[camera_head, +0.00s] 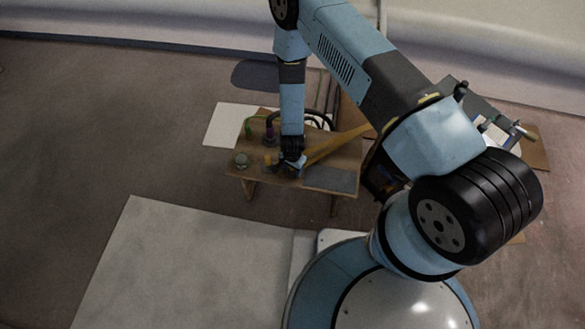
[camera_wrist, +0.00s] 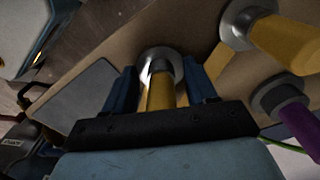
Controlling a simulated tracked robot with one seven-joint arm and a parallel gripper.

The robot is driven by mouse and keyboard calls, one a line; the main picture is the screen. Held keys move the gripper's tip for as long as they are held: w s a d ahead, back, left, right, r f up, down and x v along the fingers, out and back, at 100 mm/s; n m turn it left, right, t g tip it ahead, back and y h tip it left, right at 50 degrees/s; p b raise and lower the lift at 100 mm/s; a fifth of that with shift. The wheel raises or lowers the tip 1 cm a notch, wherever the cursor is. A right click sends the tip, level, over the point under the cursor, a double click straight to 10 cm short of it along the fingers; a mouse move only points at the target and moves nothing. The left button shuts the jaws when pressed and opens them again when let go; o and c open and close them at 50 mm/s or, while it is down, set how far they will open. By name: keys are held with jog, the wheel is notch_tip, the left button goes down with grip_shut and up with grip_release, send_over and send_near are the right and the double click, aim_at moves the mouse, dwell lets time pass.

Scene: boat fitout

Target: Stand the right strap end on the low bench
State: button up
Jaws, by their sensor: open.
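The low bench (camera_head: 262,177) is a small brown wooden bench in the middle of the head view; its top also shows in the wrist view (camera_wrist: 107,53). My gripper (camera_head: 292,168) points down over its front half. In the wrist view my gripper (camera_wrist: 162,72) is open, its two blue fingers on either side of a yellow strap end (camera_wrist: 161,92) with a metal collar at its far end. A second yellow strap end (camera_wrist: 285,38) with a metal collar lies to the upper right. I cannot tell which is the right one. Finger contact is unclear.
A purple piece (camera_wrist: 300,122) with a dark collar is right of my gripper. A grey pad (camera_head: 330,179) lies on the bench's right front. A small round object (camera_head: 241,160) sits at its left. A yellow strap (camera_head: 340,142) crosses the bench. A pale sheet (camera_head: 180,260) covers the front floor.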

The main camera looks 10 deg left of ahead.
jog(key=shift+r, duration=0.1)
notch_tip(320, 180, up, 12)
jog(key=shift+f, duration=0.1)
dwell(0.6)
